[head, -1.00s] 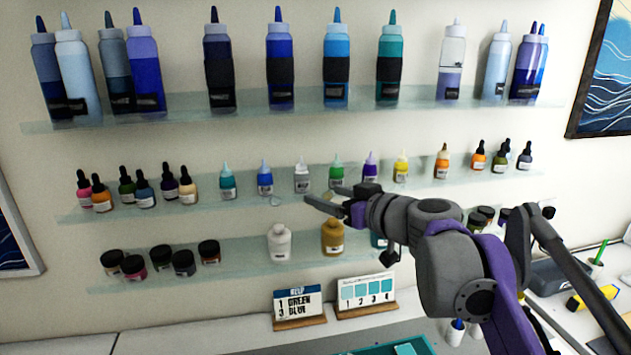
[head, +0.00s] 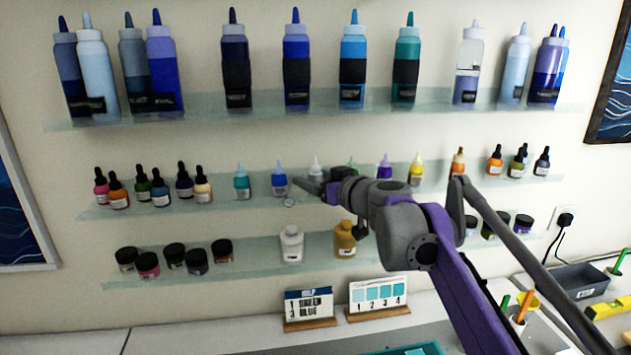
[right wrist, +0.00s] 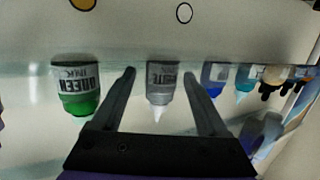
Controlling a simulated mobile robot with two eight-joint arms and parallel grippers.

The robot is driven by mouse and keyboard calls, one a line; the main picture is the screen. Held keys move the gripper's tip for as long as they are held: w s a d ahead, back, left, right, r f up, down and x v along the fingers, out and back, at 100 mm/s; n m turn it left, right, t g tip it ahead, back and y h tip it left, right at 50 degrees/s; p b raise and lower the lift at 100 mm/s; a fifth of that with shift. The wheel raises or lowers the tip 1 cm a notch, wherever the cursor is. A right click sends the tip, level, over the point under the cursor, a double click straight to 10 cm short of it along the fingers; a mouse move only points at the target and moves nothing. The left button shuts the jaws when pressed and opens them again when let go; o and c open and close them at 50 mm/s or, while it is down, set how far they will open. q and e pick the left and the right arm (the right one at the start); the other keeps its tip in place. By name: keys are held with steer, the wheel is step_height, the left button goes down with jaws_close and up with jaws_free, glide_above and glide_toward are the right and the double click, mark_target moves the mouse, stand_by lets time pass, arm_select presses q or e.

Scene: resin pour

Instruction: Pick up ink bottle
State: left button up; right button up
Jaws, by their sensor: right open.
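Small ink bottles with pointed caps stand in a row on the middle glass shelf: teal (head: 242,184), blue (head: 280,182), grey-white (head: 315,171), green (head: 352,161), purple (head: 384,168), yellow (head: 416,172) and orange (head: 457,164). My right gripper (head: 318,188) is open in front of the grey-white bottle, partly covering it and the green one. The right wrist view is upside down. There, the grey-white bottle (right wrist: 160,84) shows between the open fingers (right wrist: 160,75), and the green ink bottle (right wrist: 76,88) is outside them, at left. I cannot tell any contact. My left gripper is not seen.
Dropper bottles (head: 160,190) stand left on the same shelf. The upper shelf (head: 200,108) holds tall squeeze bottles; the lower one holds jars (head: 197,262) and two bottles (head: 291,245). A help card (head: 308,304) and a swatch card (head: 378,295) stand on the counter below.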

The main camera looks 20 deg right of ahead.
mark_target(316, 162)
steer(key=shift+c, duration=0.7)
jaws_close()
steer(key=shift+r, duration=0.15)
steer(key=shift+s+r, duration=0.25)
steer(key=shift+r, duration=0.3)
step_height(316, 162, up, 6)
steer(key=shift+r+p, duration=0.2)
steer(key=shift+p, duration=0.6)
steer(key=s+a, duration=0.2)
steer(key=s, duration=0.7)
steer(key=s+a, duration=0.3)
steer(key=s, duration=0.7)
steer(key=shift+f, duration=0.35)
